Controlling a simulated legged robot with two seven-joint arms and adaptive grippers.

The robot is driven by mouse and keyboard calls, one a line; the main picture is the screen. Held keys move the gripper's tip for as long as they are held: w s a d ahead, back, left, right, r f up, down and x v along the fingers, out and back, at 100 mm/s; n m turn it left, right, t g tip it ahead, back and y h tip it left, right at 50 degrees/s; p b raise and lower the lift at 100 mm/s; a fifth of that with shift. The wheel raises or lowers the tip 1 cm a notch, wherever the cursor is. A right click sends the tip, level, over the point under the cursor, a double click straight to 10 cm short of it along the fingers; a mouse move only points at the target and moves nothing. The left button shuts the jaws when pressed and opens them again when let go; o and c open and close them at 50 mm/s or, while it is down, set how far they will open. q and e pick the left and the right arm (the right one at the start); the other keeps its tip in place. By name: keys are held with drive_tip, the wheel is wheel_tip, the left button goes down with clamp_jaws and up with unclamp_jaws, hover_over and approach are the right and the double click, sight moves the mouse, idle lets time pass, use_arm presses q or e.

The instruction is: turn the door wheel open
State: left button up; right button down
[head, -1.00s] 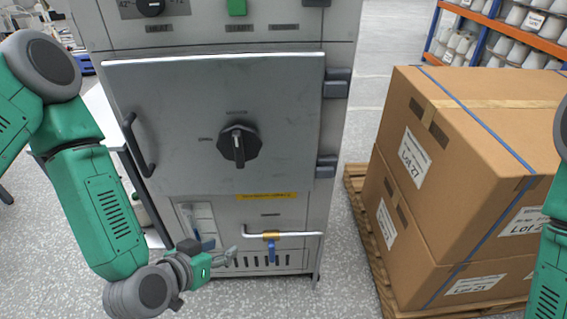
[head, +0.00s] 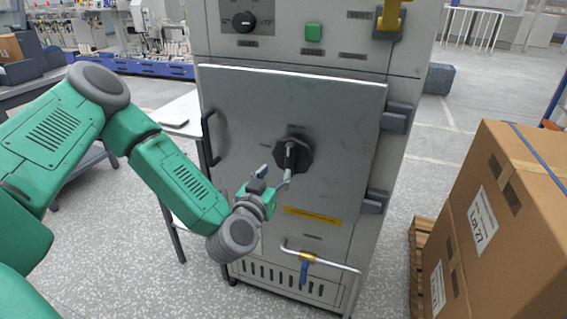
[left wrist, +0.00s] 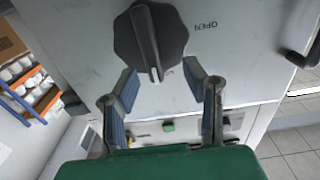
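The door wheel, a dark round knob with a raised grey bar (head: 293,152), sits at the middle of the grey cabinet door (head: 245,105). The door looks shut. In the left wrist view the wheel (left wrist: 168,38) is at the top, its bar pointing down the picture, with the word OPEN printed beside it. My left gripper (head: 275,174) is just below and in front of the wheel. In the left wrist view its two fingers (left wrist: 160,88) are spread, with nothing between them, and the bar's end lies near their tips. My right gripper is not in view.
A dark door handle (head: 210,138) is at the door's left edge. A pipe with a blue-levered valve (head: 304,268) runs below the door. Cardboard boxes (head: 457,250) on a pallet stand at the right. The floor between cabinet and boxes is clear.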

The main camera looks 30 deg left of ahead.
sight(290, 160)
use_arm(q)
drive_tip(key=w, duration=0.1)
drive_tip(key=w+d, duration=0.1)
drive_tip(key=w, duration=0.2)
drive_tip(key=shift+w+d+r, duration=0.35)
drive_tip(key=shift+w+r, duration=0.05)
drive_tip(key=shift+w, duration=0.35)
drive_tip(key=shift+w+a+r, duration=0.1)
drive_tip(key=shift+a, duration=0.3)
drive_tip(key=shift+w+a+f, duration=0.15)
drive_tip(key=shift+a+f, duration=0.05)
drive_tip(key=shift+a, duration=0.3)
drive_tip(key=shift+w+a+f, duration=0.15)
drive_tip(key=shift+a+f, duration=0.05)
drive_tip(key=shift+a, duration=0.25)
drive_tip(key=shift+w+a+f, duration=0.15)
drive_tip(key=shift+a, duration=0.05)
drive_tip(key=shift+d, duration=0.25)
drive_tip(key=c, duration=0.6)
drive_tip(key=shift+d+r, duration=0.25)
drive_tip(key=shift+d, duration=0.1)
clamp_jaws()
drive_tip(key=shift+d+r, duration=0.2)
drive_tip(key=shift+d, duration=0.15)
drive_tip(key=shift+a, duration=0.1)
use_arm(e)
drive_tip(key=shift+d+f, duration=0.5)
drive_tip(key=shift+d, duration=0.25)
